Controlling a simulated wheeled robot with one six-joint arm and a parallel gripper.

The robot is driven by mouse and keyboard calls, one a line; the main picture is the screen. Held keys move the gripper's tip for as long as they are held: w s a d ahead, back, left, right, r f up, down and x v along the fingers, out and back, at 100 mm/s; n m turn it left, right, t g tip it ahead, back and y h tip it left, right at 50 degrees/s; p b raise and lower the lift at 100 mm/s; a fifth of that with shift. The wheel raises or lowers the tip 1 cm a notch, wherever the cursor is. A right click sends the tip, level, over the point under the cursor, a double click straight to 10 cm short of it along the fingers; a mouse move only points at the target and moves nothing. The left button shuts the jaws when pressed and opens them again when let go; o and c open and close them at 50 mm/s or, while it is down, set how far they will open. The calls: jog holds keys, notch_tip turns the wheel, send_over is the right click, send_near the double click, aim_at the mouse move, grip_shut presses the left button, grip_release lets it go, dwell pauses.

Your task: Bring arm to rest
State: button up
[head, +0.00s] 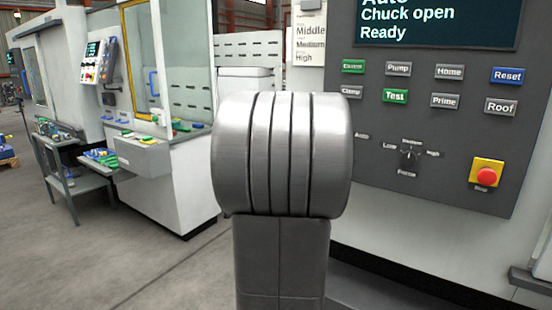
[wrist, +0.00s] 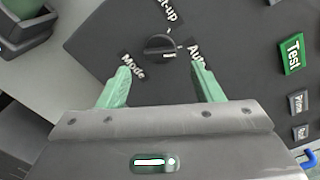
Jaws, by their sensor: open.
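My gripper (wrist: 163,85) shows in the wrist view with its two green fingers spread apart. It is open and nothing is between the fingers. Beyond the fingertips is a dark control panel (wrist: 235,55) with a round mode knob (wrist: 161,47) labelled Mode, Set-up and Auto. I cannot tell whether the fingers touch the panel. In the head view my arm's grey link fills the middle and hides part of the panel (head: 340,210); my gripper does not show there. The panel's screen (head: 440,20) reads "Auto", "Chuck open", "Ready".
The panel carries several push buttons, a green Test button (head: 395,96), a force knob (head: 409,157) and a red stop button (head: 487,176). A machine (head: 170,80) with a glass door stands at the left, beside a cart (head: 70,160) of parts. Open floor (head: 60,265) lies at the lower left.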

jog(key=p+x, duration=0.1)
jog(key=x, duration=0.3)
jog(key=s+a+n+p, duration=0.4)
jog(key=s+n+p, duration=0.2)
jog(key=n+p, duration=0.6)
jog(key=shift+s+a+r, duration=0.25)
jog(key=shift+s, duration=0.1)
dwell(0.5)
